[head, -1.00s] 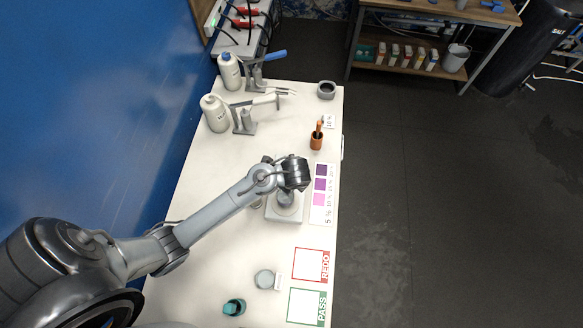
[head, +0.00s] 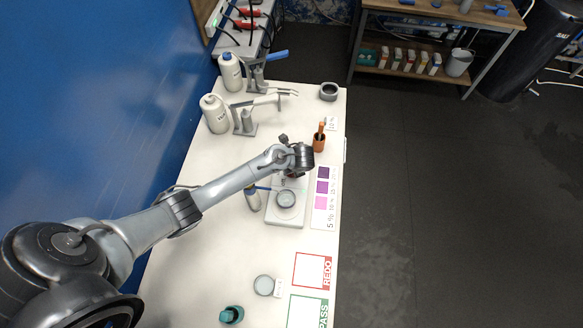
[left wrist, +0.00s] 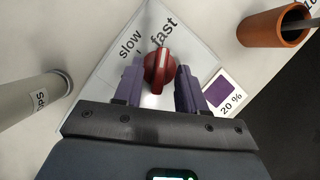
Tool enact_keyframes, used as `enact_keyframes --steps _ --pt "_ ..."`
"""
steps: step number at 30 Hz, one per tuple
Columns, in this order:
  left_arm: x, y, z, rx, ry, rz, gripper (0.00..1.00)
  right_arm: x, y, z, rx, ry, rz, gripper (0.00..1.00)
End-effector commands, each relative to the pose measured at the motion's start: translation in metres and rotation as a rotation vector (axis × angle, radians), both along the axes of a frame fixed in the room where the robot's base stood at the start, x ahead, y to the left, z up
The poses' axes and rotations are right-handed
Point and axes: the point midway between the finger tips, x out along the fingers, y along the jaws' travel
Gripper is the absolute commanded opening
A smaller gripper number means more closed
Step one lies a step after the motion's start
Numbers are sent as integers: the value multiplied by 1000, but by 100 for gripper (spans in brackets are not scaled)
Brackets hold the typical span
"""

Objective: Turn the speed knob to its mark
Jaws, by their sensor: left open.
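The red speed knob (left wrist: 158,68) shows in the left wrist view, on a white panel (left wrist: 190,50) marked "slow" and "fast". The white line on the knob points up, between the two words and nearer to "fast". My left gripper (left wrist: 160,88) is open, with one purple finger on each side of the knob; I cannot tell whether they touch it. In the head view my left gripper (head: 295,172) is over the far end of the stirrer plate (head: 287,219) and hides the knob. A round dish (head: 285,199) stands on the plate. My right gripper is not in view.
An orange-brown cup (left wrist: 272,28) with a stick stands close by on the far side. A colour card (head: 323,203) lies to the right of the plate. A bottle (head: 252,197) stands left of it, also seen in the left wrist view.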

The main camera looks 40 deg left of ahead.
Motion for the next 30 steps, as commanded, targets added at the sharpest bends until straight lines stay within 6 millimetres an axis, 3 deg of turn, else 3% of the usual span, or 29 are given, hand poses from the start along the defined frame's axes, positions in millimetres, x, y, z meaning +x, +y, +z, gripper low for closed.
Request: enact_keyframes --steps 6,17,25,30 --pt "3 6 -17 0 0 1 40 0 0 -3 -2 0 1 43" --pt "4 7 -20 -1 -1 1 40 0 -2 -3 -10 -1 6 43" --pt "4 7 -20 0 0 1 1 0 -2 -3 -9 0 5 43" --pt "4 7 -20 -1 0 2 0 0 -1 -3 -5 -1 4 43"
